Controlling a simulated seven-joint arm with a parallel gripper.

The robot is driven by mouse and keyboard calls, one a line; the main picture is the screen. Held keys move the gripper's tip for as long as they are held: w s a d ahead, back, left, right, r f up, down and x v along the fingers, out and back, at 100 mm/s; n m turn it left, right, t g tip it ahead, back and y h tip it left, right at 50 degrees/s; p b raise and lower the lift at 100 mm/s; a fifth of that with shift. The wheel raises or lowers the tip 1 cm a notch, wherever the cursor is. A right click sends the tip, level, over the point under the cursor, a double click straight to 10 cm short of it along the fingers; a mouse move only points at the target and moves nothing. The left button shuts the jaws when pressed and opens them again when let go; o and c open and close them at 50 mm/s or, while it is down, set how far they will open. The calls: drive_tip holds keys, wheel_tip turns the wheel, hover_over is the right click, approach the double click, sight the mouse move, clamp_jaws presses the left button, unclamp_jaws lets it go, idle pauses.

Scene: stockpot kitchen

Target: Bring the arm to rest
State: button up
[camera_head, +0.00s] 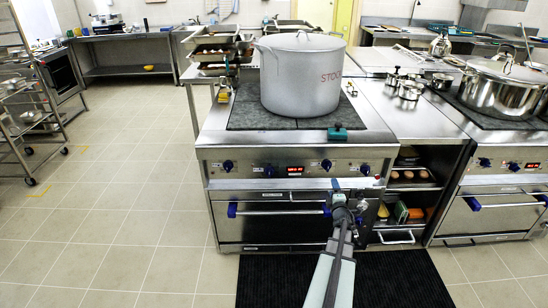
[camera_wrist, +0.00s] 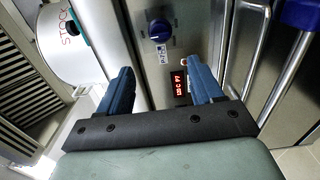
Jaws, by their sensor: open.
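My gripper (camera_head: 348,192) is in front of the stove, near the front panel's right side and the oven door's top, at the end of my outstretched arm. In the wrist view, my gripper (camera_wrist: 159,66) shows two blue fingers spread apart with nothing between them. Beyond them are the steel front panel (camera_wrist: 140,22), a blue knob (camera_wrist: 160,30) and a red-lit display (camera_wrist: 179,85). I cannot tell the exact gap between the fingertips and the panel.
A large grey stockpot (camera_head: 300,85) stands lidded on the cooktop. A small teal object (camera_head: 337,132) sits at the cooktop's front edge. The oven handle (camera_head: 275,210) is close by. A steel pot (camera_head: 498,92) stands right. Open tiled floor (camera_head: 120,210) lies left.

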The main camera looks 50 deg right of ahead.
drive_tip(key=s+d+f+m+g+y, duration=0.1)
drive_tip(key=s+f+m+g+y, duration=0.1)
drive_tip(key=s+f+m+g, duration=0.8)
drive_tip(key=s+a+f+m+g+y, duration=0.2)
drive_tip(key=s+a+f+m+y, duration=0.1)
drive_tip(key=a+f+m, duration=0.15)
drive_tip(key=s+a+f+m+g+y, duration=0.1)
drive_tip(key=s+a+f+m+y, duration=0.1)
drive_tip(key=s+a+f+m, duration=0.3)
drive_tip(key=w+a+f+n+g+y, duration=0.1)
drive_tip(key=a+f+y, duration=0.15)
drive_tip(key=a, duration=1.15)
drive_tip(key=w+a+f+n+g+y, duration=0.1)
drive_tip(key=w+a+y, duration=0.15)
drive_tip(key=a, duration=1.05)
drive_tip(key=w+a+f+n+g+y, duration=0.15)
drive_tip(key=a+y, duration=0.25)
drive_tip(key=a, duration=1)
drive_tip(key=s+a+f+n+g+h, duration=0.1)
drive_tip(key=s+a+f+n, duration=0.1)
drive_tip(key=a, duration=0.8)
drive_tip(key=s+a+f+n+g+h, duration=0.1)
drive_tip(key=s+a+n, duration=0.3)
drive_tip(key=a, duration=0.6)
drive_tip(key=shift+a+f+n+g+h, duration=0.35)
drive_tip(key=shift+f+n+g+h, duration=0.05)
drive_tip(key=shift+g+h, duration=0.2)
